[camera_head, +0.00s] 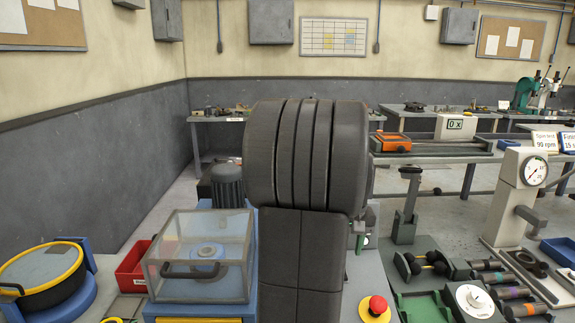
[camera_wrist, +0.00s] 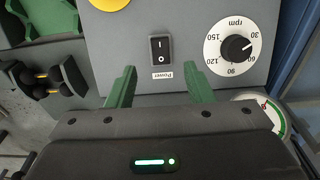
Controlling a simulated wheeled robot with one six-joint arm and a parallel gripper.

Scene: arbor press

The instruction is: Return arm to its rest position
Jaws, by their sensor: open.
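My arm (camera_head: 305,160) stands large and dark in the middle of the head view, folded close to the camera, and it hides my gripper there. In the wrist view my gripper (camera_wrist: 159,72) has its two green fingers spread apart with nothing between them. The fingers point toward a grey control panel (camera_wrist: 185,20). A black rocker switch (camera_wrist: 161,49) labelled Power shows just beyond and between the fingertips. I cannot tell whether the fingers touch the panel.
An rpm dial (camera_wrist: 236,47) is right of the switch. In the head view, a red emergency button (camera_head: 377,305), clear-lidded box (camera_head: 200,255), green tray (camera_head: 425,306) and gauge post (camera_head: 520,190) crowd the front. Open floor (camera_head: 440,215) shows behind them at right.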

